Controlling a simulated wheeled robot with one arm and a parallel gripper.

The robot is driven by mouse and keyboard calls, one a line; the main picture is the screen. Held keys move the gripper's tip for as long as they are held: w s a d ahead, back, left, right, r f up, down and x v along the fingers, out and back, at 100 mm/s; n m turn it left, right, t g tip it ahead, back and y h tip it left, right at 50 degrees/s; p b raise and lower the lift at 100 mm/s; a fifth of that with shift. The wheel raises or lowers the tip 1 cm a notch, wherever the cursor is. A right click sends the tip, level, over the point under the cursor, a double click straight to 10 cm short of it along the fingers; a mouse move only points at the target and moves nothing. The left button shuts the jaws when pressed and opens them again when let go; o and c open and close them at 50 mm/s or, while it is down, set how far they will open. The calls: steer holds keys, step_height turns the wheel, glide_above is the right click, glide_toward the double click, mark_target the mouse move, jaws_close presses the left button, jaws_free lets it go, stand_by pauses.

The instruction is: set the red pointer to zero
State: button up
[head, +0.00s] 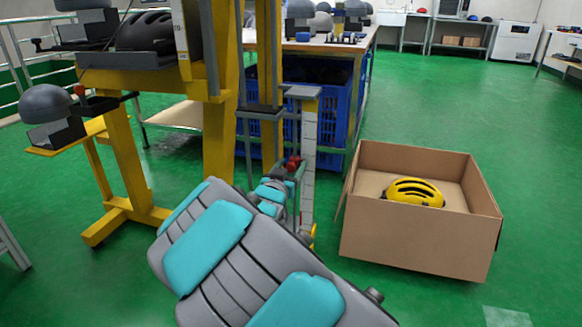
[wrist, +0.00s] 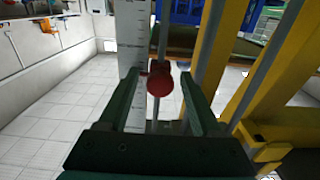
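The red pointer (head: 293,162) is a small round red knob in front of a tall pale ruler scale (head: 309,140) on the yellow tower. In the wrist view the red pointer (wrist: 159,82) sits between the two green fingers of my gripper (wrist: 160,86), with a gap on each side. The white scale (wrist: 131,40) with fine marks stands behind and left of it, next to a thin grey rod. My gripper (head: 291,172) is open around the pointer. The numbers on the scale are too small to read.
The yellow tower frame (head: 217,90) holds a black helmet (head: 146,31). A grey headform (head: 46,104) stands at left. A cardboard box (head: 415,243) with a yellow helmet (head: 413,191) is right of the scale. A blue crate (head: 338,120) is behind. Green floor is free at right.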

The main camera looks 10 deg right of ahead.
jaws_close()
stand_by(0.3)
stand_by(0.9)
